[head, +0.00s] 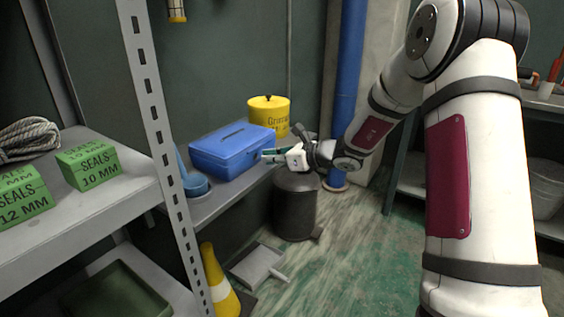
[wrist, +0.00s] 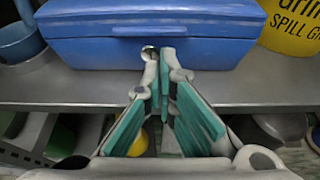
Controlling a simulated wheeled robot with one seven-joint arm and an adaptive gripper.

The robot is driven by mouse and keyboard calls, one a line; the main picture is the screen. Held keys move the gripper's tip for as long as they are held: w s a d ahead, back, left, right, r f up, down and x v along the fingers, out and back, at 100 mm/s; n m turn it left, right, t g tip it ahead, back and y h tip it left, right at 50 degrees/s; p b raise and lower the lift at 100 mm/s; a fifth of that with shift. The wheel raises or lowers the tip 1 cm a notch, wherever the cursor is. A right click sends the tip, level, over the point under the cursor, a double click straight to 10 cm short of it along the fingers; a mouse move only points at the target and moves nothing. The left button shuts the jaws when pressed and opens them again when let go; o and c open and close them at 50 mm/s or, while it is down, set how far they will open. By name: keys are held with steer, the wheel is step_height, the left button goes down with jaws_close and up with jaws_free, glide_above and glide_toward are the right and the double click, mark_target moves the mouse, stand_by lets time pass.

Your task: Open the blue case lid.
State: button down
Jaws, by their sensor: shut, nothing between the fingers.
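The blue case (head: 228,154) sits on a grey metal shelf, with its lid (head: 240,136) down. In the wrist view the front of the case (wrist: 105,50) fills the upper middle, and the lid (wrist: 150,14) shows along the top with a lip on its front edge. My gripper (head: 265,154) is at the front of the case, just below the lid edge. In the wrist view my gripper (wrist: 161,62) has its teal-padded fingers together at the tips, with nothing between them. I cannot tell whether the tips touch the case.
A yellow tub (head: 269,118) stands right behind the case. A blue round object (head: 195,186) stands at its left. The shelf edge (head: 230,192) runs in front. A rack upright (head: 160,130), dark bin (head: 296,207) and yellow cone (head: 219,283) are nearby. Green floor is open at right.

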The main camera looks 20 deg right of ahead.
steer(key=shift+x, duration=0.8)
steer(key=shift+r, duration=0.2)
steer(key=shift+r+g+p, duration=0.3)
steer(key=shift+r+p, duration=0.05)
steer(key=shift+p, duration=0.75)
